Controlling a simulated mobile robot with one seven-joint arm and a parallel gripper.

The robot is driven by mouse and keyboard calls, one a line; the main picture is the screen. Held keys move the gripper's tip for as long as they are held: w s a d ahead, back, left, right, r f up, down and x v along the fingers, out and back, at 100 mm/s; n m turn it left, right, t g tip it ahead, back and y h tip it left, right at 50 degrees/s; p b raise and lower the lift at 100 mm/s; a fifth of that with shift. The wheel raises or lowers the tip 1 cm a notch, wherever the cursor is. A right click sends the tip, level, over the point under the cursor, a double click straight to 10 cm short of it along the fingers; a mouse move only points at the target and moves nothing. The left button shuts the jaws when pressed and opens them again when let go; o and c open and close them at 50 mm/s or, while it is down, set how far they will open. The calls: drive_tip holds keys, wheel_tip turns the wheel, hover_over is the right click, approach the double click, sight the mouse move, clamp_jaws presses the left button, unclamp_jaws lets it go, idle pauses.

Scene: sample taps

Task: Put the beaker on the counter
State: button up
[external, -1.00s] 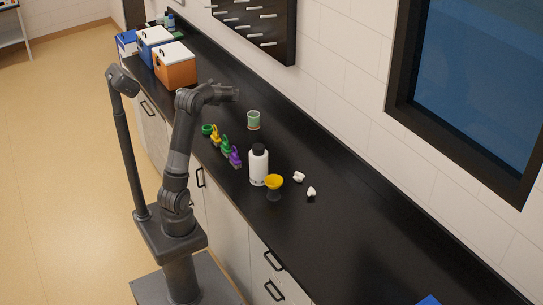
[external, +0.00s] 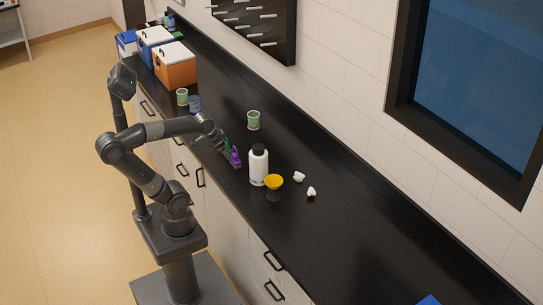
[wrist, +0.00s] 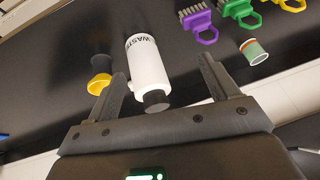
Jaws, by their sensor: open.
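A green cup-shaped beaker (external: 253,120) with an orange band near its base stands on the black counter (external: 345,240), towards the wall. It also shows at the upper right of the wrist view (wrist: 256,52). A second green cup (external: 182,97) and a blue cup (external: 194,104) stand near the counter's front edge. I cannot tell which one the task means. My gripper (external: 218,140) is open and empty above the front edge, apart from these cups. In the wrist view, the white bottle (wrist: 148,62) appears between my open fingers (wrist: 163,78); I cannot tell its distance.
The purple tool (external: 235,157) and green tool (external: 227,146) are close to my gripper. An orange box (external: 175,66) is further back. The counter's right part is mostly clear.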

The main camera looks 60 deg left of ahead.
drive_tip(key=shift+n+h, duration=0.3)
drive_tip(key=shift+h, duration=0.5)
drive_tip(key=s+d, duration=0.1)
drive_tip(key=d, duration=0.1)
drive_tip(key=s+d+f, duration=0.1)
drive_tip(key=s+d, duration=0.1)
